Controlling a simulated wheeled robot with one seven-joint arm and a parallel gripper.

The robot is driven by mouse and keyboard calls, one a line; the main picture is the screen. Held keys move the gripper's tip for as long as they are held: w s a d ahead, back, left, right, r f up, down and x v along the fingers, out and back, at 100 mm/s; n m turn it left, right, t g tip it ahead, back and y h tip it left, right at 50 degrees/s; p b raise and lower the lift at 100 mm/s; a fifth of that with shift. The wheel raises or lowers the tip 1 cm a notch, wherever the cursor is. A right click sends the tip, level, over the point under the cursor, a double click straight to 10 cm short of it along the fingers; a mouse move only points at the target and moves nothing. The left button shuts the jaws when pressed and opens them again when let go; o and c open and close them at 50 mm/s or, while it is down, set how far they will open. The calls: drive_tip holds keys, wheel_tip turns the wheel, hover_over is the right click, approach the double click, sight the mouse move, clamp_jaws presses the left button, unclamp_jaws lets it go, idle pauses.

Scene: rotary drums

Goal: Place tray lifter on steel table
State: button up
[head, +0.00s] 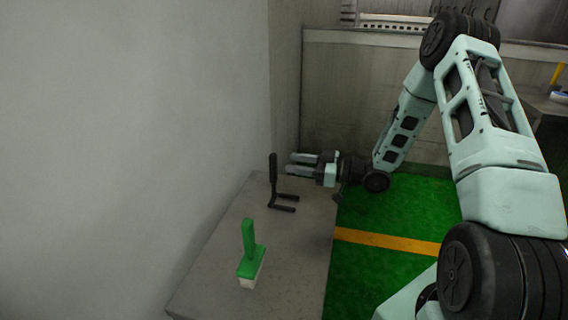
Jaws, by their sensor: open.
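The black tray lifter (273,183) stands on the grey table (213,271) against the left wall. Its handle points up and its two prongs lie toward the right on the tabletop. My gripper (289,164) is open, with its two fingers pointing left toward the upright handle. The fingertips are close to the handle in the picture; I cannot tell whether they touch it, and nothing shows held between them. Another grey table (534,101) is partly visible at the far right; I cannot tell which table is the steel one.
A green-handled brush or scraper (250,258) with a white base stands nearer on the same table. A yellow-handled item (557,76) and a small blue-and-white item (559,95) are at the far right. Green floor (375,275) with a yellow stripe lies right of the near table.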

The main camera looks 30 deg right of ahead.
drive_tip(key=v, duration=0.7)
drive_tip(key=shift+b, duration=0.3)
drive_tip(key=shift+w, duration=0.1)
